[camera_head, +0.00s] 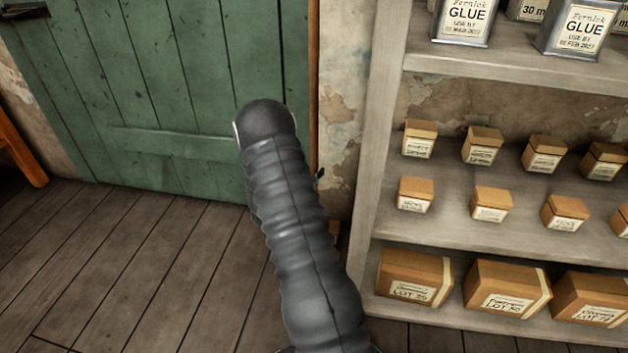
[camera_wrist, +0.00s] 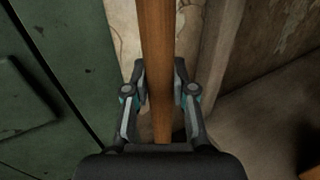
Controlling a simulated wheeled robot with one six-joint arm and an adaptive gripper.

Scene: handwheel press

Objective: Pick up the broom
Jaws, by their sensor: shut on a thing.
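The broom's brown wooden handle (camera_wrist: 156,50) runs upright through the middle of the wrist view. My gripper (camera_wrist: 160,85) has one finger on each side of the handle and is shut on it. The broom's head does not show in either view. In the head view my dark arm covers the middle, and the gripper is hidden behind it.
A green plank door (camera_head: 160,90) is at the left in the head view. A pale shelf (camera_head: 480,235) with glue tins (camera_head: 578,28) and several small boxes (camera_head: 485,146) stands at the right. The wooden floor (camera_head: 150,270) at the lower left is clear.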

